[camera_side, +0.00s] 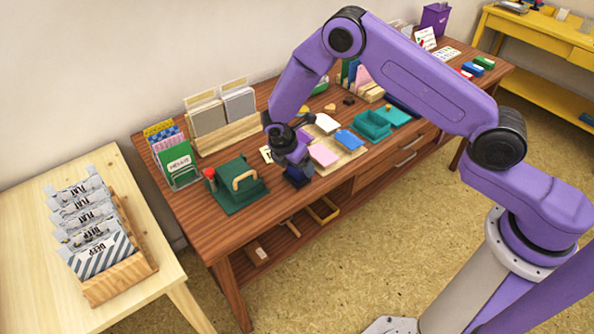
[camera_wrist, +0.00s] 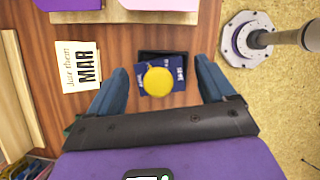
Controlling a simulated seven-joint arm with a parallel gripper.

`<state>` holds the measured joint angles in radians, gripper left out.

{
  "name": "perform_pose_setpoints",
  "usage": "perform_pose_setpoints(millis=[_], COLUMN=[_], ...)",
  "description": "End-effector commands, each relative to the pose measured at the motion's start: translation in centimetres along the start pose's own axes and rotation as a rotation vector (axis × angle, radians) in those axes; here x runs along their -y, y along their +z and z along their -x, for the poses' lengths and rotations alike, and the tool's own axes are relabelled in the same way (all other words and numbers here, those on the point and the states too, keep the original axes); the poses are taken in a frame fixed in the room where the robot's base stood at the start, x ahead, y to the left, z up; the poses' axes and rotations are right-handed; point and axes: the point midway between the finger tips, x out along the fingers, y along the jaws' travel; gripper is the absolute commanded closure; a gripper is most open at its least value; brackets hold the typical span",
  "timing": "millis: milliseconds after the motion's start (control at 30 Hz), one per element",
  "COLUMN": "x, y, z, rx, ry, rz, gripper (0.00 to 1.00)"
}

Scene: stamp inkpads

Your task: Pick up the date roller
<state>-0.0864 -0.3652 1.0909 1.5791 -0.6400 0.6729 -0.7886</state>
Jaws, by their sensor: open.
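The date roller (camera_wrist: 158,84), as I take it, is a dark blue piece with a round yellow knob on top. In the wrist view it sits at the middle, on or in a black base (camera_wrist: 163,57), with small white lettering on its blue face. My gripper (camera_wrist: 160,70) is open, with one blue finger on each side of it and a visible gap on both sides. In the side view my gripper (camera_side: 297,178) is low over the front edge of the wooden desk. There the roller cannot be told apart from the dark fingers.
A wooden tray (camera_side: 352,155) with coloured pads stands close by. A green press (camera_side: 237,186) stands left of my gripper. The desk's edge (camera_wrist: 219,35) is near on the right.

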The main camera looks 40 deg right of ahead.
Motion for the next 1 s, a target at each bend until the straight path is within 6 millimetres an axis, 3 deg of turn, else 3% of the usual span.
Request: perform_pose_setpoints(millis=[133,367,567,600,1000], x=[0.0,-0.01,-0.01,0.0,-0.1], y=[-0.04,-0.04,-0.04,-0.04,0.21], z=[-1.14,-1.21,-1.19,-1.19,-0.53], rx=[0.0,-0.001,0.0,0.0,0.0], ry=[0.001,0.001,0.001,0.001,0.003], rz=[0.0,0.0,0.0,0.0,-0.001], gripper=[0.17,0.17,0.79,0.84,0.84])
